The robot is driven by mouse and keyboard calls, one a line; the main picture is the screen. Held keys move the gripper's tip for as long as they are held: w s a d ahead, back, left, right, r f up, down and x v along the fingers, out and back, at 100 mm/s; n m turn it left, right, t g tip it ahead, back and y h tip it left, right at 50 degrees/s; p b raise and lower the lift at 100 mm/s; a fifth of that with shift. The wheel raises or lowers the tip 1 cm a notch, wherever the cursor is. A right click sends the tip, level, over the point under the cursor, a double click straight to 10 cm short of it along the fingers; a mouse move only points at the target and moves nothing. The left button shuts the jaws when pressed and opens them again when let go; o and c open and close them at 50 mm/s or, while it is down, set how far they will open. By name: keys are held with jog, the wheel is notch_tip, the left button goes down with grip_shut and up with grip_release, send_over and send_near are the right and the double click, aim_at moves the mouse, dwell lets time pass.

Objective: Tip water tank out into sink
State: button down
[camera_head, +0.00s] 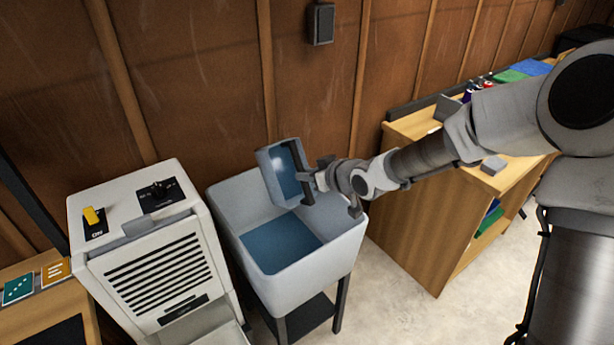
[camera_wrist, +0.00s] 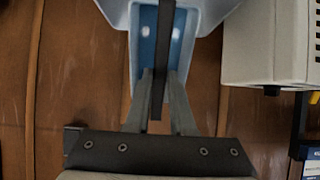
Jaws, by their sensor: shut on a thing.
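The water tank (camera_head: 285,172) is a grey-blue open box with a blue inside and a dark handle on its right. It is held tilted above the back of the sink, its open face turned to the right and front. My gripper (camera_head: 309,183) is shut on the tank's dark handle. In the wrist view the fingers pinch the dark handle bar (camera_wrist: 158,60) in front of the tank. The sink (camera_head: 225,240) is a pale grey tub on dark legs. A blue surface that looks like water covers its bottom. I see no falling stream.
A white dehumidifier (camera_head: 150,240) with a yellow switch stands close to the sink's left. A wooden workbench (camera_head: 415,220) with several items stands to the right, under my arm. The wooden wall (camera_head: 200,90) is close behind. Bare floor (camera_head: 395,310) shows at the front right.

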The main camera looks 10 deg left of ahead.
aim_at(310, 194)
jog(key=shift+s+d+f+t+y+b, duration=0.1)
jog(key=shift+f+t+y+b, duration=0.3)
jog(key=shift+b, duration=0.55)
jog(key=shift+f, duration=0.2)
jog(key=shift+s+d+f+b, duration=0.1)
jog(key=shift+f+b, duration=0.25)
jog(key=shift+b, duration=0.6)
jog(key=shift+f+t+y+b, duration=0.3)
jog(key=shift+y+b, duration=0.1)
jog(key=shift+b, duration=0.3)
jog(key=shift+s+d+f+b, duration=0.1)
jog(key=shift+f+b, duration=0.2)
jog(key=shift+b, duration=0.4)
jog(key=shift+d+f+y+b, duration=0.1)
jog(key=shift+f+y+b, duration=0.2)
jog(key=shift+b, duration=0.45)
jog(key=shift+s+f+t+b, duration=0.15)
jog(key=shift+f+t+b, duration=0.2)
jog(key=shift+b, duration=0.35)
jog(key=shift+d+f+y+b, duration=0.2)
jog(key=shift+y+b, duration=0.2)
jog(key=shift+b, duration=0.3)
jog(key=shift+s+f+t+b, duration=0.1)
jog(key=shift+f+t+b, duration=0.25)
jog(key=shift+b, duration=0.4)
